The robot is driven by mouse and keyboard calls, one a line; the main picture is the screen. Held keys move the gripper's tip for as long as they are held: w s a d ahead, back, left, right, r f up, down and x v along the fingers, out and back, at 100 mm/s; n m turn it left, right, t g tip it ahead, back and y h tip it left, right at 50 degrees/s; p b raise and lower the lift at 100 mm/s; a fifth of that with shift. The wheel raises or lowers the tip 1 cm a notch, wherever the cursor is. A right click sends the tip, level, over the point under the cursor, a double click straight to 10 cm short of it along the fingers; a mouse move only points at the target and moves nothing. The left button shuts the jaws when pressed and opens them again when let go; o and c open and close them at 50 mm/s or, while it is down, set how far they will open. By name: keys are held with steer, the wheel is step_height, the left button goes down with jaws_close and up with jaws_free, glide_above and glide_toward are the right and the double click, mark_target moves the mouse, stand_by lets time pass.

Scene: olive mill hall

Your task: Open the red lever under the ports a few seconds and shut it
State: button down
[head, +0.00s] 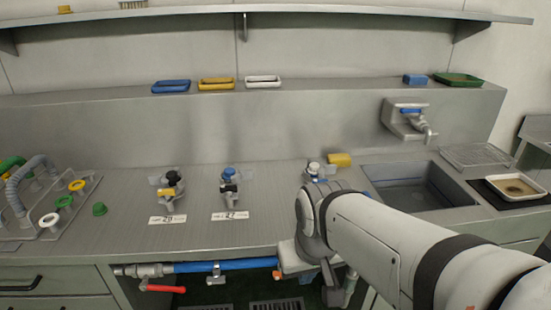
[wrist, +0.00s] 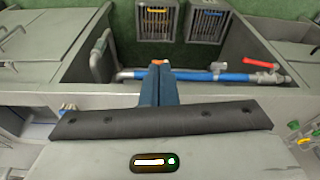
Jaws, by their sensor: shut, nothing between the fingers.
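The red lever (head: 165,289) is under the counter front at the left end of a blue pipe (head: 225,265), on a metal valve (head: 145,270). In the wrist view the red lever (wrist: 259,62) is at the right, beside the pipe's metal fitting. The lever lies roughly along the pipe. My gripper (wrist: 160,66) is shut and empty, its fingertips over the pipe line, well apart from the lever. In the head view my gripper (head: 278,273) is at the counter's front edge, right of the lever, partly hidden by my wrist. Port fittings (head: 170,187) (head: 229,185) stand on the counter above.
A metal clamp (head: 216,274) crosses the pipe between my gripper and the lever. The counter edge overhangs the pipe. Two floor grates (wrist: 160,22) (wrist: 207,22) lie below. A sink (head: 420,190) is at the right. A rack with grey hoses (head: 30,185) stands at the left.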

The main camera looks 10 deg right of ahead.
stand_by(0.5)
steer(key=w+f+n+t+h+b, duration=0.1)
steer(key=w+f+n+t+b, duration=0.3)
steer(key=w+f, duration=0.5)
steer(key=n+y+b, duration=0.9)
steer(key=n+y, duration=0.3)
steer(key=n, duration=0.2)
glide_toward(167, 287)
steer(key=a, duration=0.4)
steer(key=shift+w+a+f, duration=0.25)
steer(key=shift+w+f, duration=0.75)
steer(key=shift+w, duration=0.1)
steer(key=shift+w+f, duration=0.25)
steer(key=shift+f, duration=0.1)
